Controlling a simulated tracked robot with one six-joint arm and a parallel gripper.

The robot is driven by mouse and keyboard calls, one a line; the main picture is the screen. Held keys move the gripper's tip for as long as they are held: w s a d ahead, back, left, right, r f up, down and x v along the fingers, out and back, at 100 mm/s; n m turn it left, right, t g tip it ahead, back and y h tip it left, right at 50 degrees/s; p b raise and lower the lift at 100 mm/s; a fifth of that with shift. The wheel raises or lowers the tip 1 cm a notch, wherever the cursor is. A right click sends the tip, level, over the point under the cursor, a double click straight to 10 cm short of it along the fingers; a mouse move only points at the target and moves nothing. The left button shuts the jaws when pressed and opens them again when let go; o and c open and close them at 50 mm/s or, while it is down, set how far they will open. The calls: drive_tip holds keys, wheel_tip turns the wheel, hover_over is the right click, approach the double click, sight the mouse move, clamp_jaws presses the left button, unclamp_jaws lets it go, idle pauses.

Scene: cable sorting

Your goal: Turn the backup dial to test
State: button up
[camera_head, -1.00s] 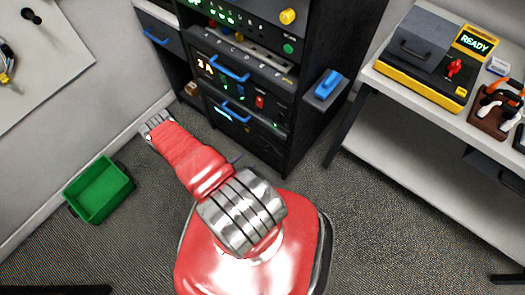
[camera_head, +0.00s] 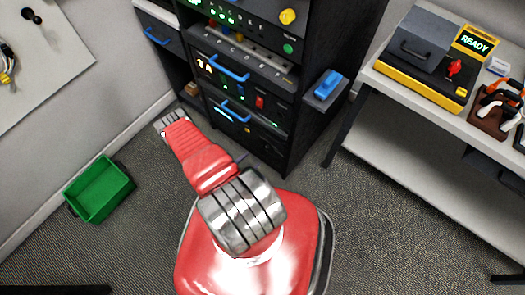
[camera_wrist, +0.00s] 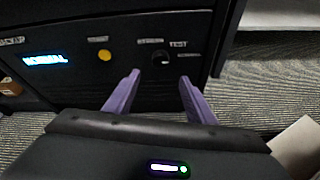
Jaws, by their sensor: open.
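In the wrist view a small black dial (camera_wrist: 160,58) sits on the dark front panel (camera_wrist: 75,88), with white labels around it. The label at its upper right reads TEST. A lit display (camera_wrist: 45,59) on the same panel reads NORMAL. My gripper (camera_wrist: 160,77) has two purple fingers, spread apart and empty. Their tips flank the dial from just below in the picture. I cannot tell the depth gap between tips and panel. The dial's exact pointer direction is too small to read. In the head view the dial and my fingers cannot be made out.
A yellow button (camera_wrist: 105,55) is left of the dial. In the head view, blue handles (camera_head: 230,68) stick out of the rack above. A green bin (camera_head: 99,190) stands on the floor at left. A bench (camera_head: 395,122) with equipment is at right.

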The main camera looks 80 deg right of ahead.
sight(264, 149)
drive_tip(key=shift+x, duration=5.5)
drive_tip(key=shift+a, duration=0.1)
drive_tip(key=shift+c, duration=0.4)
drive_tip(key=shift+r, duration=0.1)
drive_tip(key=c, duration=1)
drive_tip(key=shift+o, duration=0.2)
drive_tip(key=shift+w+n+g+y, duration=0.1)
drive_tip(key=shift+n+g+y, duration=0.3)
drive_tip(key=shift+n+g, duration=0.9)
